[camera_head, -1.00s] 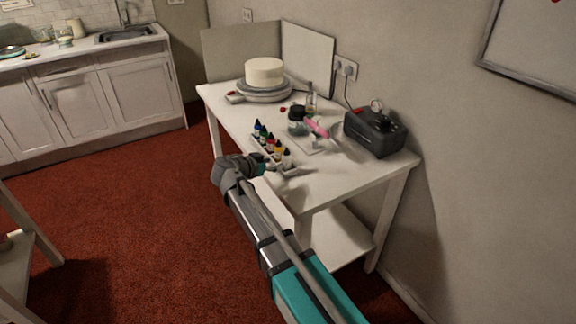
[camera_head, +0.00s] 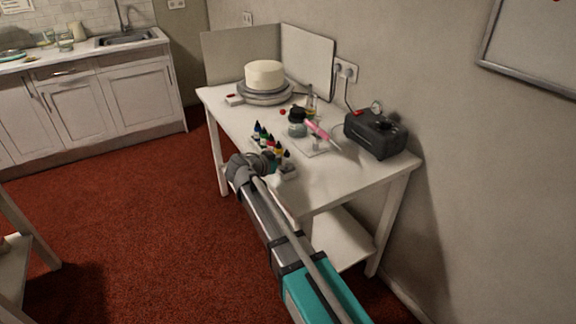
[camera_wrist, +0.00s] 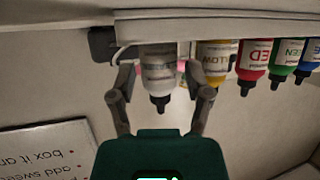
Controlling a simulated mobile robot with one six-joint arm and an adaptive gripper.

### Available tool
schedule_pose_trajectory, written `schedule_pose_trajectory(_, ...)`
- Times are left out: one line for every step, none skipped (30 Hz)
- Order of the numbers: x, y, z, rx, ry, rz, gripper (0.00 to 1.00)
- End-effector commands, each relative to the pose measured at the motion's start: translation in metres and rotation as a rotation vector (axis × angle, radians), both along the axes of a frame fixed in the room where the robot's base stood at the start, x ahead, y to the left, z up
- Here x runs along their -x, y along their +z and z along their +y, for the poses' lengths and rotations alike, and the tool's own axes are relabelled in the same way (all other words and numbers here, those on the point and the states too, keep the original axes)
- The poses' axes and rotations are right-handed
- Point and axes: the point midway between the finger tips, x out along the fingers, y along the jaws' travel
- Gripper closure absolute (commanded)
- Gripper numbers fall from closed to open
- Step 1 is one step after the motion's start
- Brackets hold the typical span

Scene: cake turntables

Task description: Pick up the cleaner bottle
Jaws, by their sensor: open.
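The cleaner bottle is a white bottle with a dark nozzle and a blurred label. In the wrist view the white bottle (camera_wrist: 158,72) stands nearest the block end of a rack, appearing upside down. My gripper (camera_wrist: 161,68) is open, with one finger on each side of the bottle; I cannot tell whether they touch it. In the head view the white bottle (camera_head: 286,159) is at the near end of the row, and my gripper (camera_head: 273,168) is beside it, partly hidden by my arm.
Yellow (camera_wrist: 213,62), red (camera_wrist: 253,64) and other colour bottles stand close beside it in the rack. On the white table (camera_head: 340,185) are a pink-handled tool (camera_head: 317,129), a dark compressor (camera_head: 376,134) and a cake on a turntable (camera_head: 265,98). The table's front right is clear.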

Motion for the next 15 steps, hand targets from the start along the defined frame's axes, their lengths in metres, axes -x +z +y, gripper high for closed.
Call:
schedule_pose_trajectory(-0.0054, -0.0048, -0.0038, 0.0, -0.001, 0.0, 0.36)
schedule_pose_trajectory(-0.0075, -0.006, -0.0054, 0.0, -0.001, 0.0, 0.36)
schedule_pose_trajectory(-0.0099, -0.0072, -0.0073, -0.001, 0.0, -0.001, 0.36)
schedule_pose_trajectory(-0.0114, -0.0078, -0.0086, -0.001, 0.0, -0.001, 0.36)
schedule_pose_trajectory(-0.0127, -0.0083, -0.0098, -0.001, 0.0, -0.001, 0.36)
schedule_pose_trajectory(-0.0139, -0.0087, -0.0111, -0.001, 0.0, -0.001, 0.36)
schedule_pose_trajectory(-0.0145, -0.0087, -0.0117, -0.001, 0.0, -0.001, 0.36)
schedule_pose_trajectory(-0.0148, -0.0087, -0.0122, -0.001, 0.0, -0.001, 0.36)
schedule_pose_trajectory(-0.015, -0.0087, -0.0126, -0.001, 0.0, -0.001, 0.36)
schedule_pose_trajectory(-0.0151, -0.0085, -0.0126, -0.001, 0.001, -0.001, 0.36)
schedule_pose_trajectory(-0.015, -0.0083, -0.0126, -0.001, 0.001, -0.001, 0.36)
schedule_pose_trajectory(-0.0148, -0.0083, -0.0125, 0.0, 0.001, 0.0, 0.36)
schedule_pose_trajectory(-0.0149, -0.0081, -0.0124, 0.0, 0.001, 0.0, 0.36)
schedule_pose_trajectory(-0.0149, -0.0081, -0.0124, 0.0, 0.001, 0.0, 0.36)
schedule_pose_trajectory(-0.0148, -0.0081, -0.0124, 0.0, 0.001, 0.0, 0.36)
